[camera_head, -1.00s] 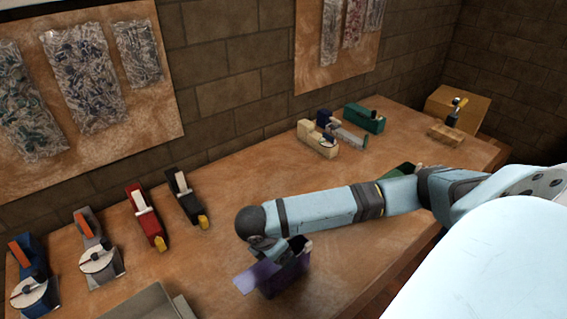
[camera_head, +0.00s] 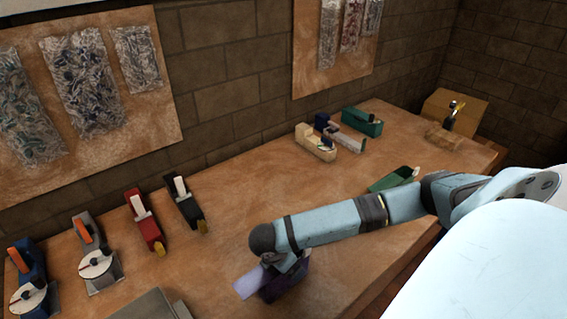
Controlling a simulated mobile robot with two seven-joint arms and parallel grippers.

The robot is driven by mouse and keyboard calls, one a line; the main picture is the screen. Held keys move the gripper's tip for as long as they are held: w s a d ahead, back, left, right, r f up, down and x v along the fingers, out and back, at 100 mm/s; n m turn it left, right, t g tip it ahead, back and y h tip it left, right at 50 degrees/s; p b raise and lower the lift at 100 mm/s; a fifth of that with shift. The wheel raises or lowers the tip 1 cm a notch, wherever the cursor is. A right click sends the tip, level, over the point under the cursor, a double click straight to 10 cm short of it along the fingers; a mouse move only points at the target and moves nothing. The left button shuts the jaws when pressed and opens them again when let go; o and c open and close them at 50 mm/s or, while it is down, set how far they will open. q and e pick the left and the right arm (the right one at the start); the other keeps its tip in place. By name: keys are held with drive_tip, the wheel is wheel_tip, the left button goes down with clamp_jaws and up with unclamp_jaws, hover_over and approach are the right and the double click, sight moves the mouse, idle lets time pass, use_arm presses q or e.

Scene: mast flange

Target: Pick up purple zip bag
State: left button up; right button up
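The purple zip bag (camera_head: 254,281) is at the front middle of the workbench, a flat light-purple sheet with a darker purple part to its right. My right arm comes in from the right, and its gripper (camera_head: 284,268) is over the bag's right part, at or touching it. The wrist hides the fingers and much of the bag, so I cannot tell whether the gripper is open or shut on it. My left gripper is not in view.
The workbench (camera_head: 330,200) has free room in the middle. Red (camera_head: 145,221) and black (camera_head: 186,204) tools stand along its left back. A green tray-like object (camera_head: 394,179) lies behind my arm. A grey box (camera_head: 152,306) is at the front left.

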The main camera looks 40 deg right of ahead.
drive_tip(key=shift+f+p, duration=0.25)
drive_tip(key=shift+p, duration=0.15)
idle(0.3)
drive_tip(key=c, duration=1.3)
